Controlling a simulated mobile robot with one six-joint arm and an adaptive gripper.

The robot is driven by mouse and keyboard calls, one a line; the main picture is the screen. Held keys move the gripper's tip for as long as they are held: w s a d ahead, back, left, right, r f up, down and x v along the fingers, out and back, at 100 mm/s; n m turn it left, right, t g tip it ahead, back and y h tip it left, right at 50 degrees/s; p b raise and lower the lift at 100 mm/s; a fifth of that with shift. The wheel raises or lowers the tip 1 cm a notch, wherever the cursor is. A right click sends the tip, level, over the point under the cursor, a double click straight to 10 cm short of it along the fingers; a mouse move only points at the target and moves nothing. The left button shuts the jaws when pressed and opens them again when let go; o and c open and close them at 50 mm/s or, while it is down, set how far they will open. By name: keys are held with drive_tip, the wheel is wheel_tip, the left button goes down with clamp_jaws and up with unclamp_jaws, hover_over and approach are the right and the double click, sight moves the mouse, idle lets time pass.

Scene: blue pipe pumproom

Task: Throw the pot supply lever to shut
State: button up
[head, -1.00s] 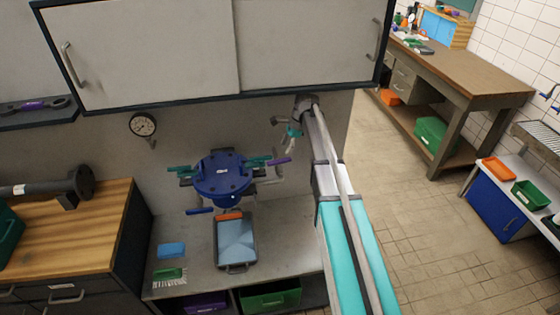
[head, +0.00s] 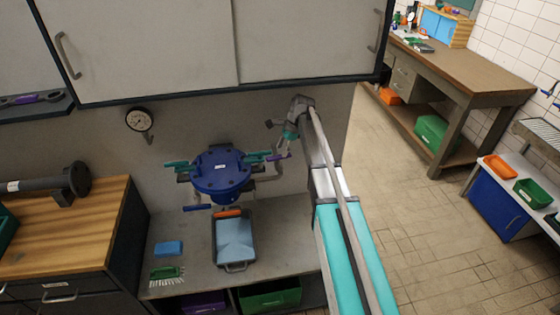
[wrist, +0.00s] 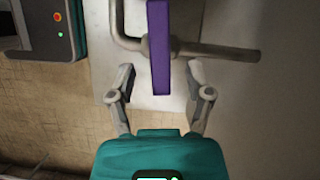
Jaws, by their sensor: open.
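A blue lidded pot (head: 222,172) is fixed at the wall above the grey bench, with pipes and several levers around it. A purple lever (head: 279,157) is at its right end, on a grey pipe. In the wrist view the purple lever (wrist: 159,40) runs straight up the picture, crossing the pipe (wrist: 215,50). My gripper (wrist: 160,76) is open, with one finger on each side of the lever's near end and a visible gap on both sides. In the head view my gripper (head: 284,149) is close by the lever; contact cannot be told. No lever label is readable.
Teal levers (head: 176,164) and a blue handle (head: 197,207) are also at the pot. A tray (head: 234,240), blue sponge (head: 168,248) and green brush (head: 166,273) lie on the bench below. A cabinet (head: 150,50) overhangs above. Open floor is at right.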

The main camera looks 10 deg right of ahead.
sight(279, 156)
drive_tip(key=shift+b+x, duration=1.55)
drive_tip(key=shift+x, duration=0.45)
drive_tip(key=shift+c, duration=0.3)
clamp_jaws()
